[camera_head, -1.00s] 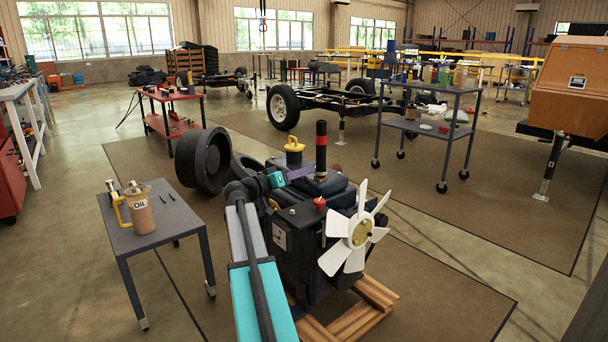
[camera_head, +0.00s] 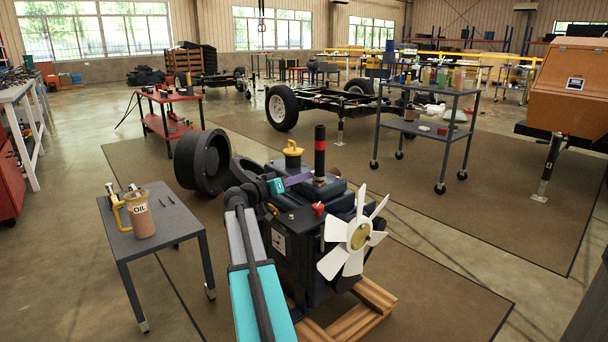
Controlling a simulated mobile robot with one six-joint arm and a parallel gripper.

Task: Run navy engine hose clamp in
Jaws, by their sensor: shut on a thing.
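The dark navy engine (camera_head: 292,240) stands on a wooden pallet (camera_head: 350,317) in the front middle, with a white fan (camera_head: 355,235) on its right side. My gripper (camera_head: 312,180) reaches over the engine's top from the left, past a teal wrist band. It is shut on the lower part of an upright black cylinder with a red band (camera_head: 320,150), which looks like a tool handle. The cylinder's lower end is close over the engine top; contact there cannot be told. I cannot make out the hose clamp; my arm and the cylinder cover part of the engine top.
A yellow-handled cap (camera_head: 292,153) and a red cap (camera_head: 318,208) stand up from the engine close to my gripper. A small grey table (camera_head: 165,225) at left bears an oil jug (camera_head: 140,217). A grey cart (camera_head: 430,133) stands behind at right. The mat around the engine is mostly clear.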

